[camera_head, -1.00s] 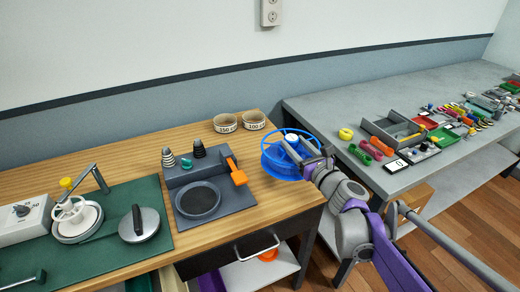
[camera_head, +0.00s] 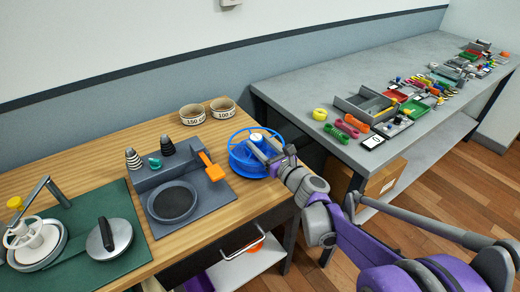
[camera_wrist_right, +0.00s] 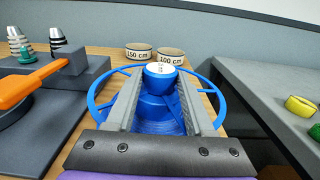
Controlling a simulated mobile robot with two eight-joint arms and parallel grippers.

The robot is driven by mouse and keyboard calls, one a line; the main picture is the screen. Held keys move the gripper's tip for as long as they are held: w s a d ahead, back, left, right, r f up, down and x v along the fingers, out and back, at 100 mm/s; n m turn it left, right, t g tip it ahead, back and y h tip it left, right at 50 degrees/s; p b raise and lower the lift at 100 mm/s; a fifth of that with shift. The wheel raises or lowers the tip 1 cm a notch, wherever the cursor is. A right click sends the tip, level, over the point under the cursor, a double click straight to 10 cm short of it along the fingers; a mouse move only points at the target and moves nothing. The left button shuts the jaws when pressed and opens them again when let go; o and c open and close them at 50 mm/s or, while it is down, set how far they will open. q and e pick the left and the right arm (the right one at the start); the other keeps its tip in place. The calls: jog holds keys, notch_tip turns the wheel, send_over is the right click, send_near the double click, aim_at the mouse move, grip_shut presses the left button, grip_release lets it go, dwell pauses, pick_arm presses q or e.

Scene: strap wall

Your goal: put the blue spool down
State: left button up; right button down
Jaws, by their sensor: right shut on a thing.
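The blue spool (camera_head: 240,160) is an open spoked wheel with a hub and a white-topped knob. It is at the right end of the wooden table (camera_head: 226,204), beside the grey tool holder. My right gripper (camera_head: 266,150) reaches it from the right and is shut on it. In the right wrist view the spool's blue hub (camera_wrist_right: 158,108) sits between the two grey fingers (camera_wrist_right: 160,78), with the rim showing on both sides. I cannot tell whether its underside touches the tabletop. My left gripper is not in view.
A gap separates the wooden table from the grey table (camera_head: 290,92), which holds several small items.

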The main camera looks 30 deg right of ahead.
jog(key=shift+f, duration=0.75)
jog(key=shift+f, duration=0.1)
jog(key=shift+c, duration=1.4)
grip_release()
jog(key=shift+r, duration=0.2)
jog(key=s, duration=0.8)
jog(key=s+d+p, duration=0.1)
jog(key=s, duration=0.3)
jog(key=shift+f, duration=0.1)
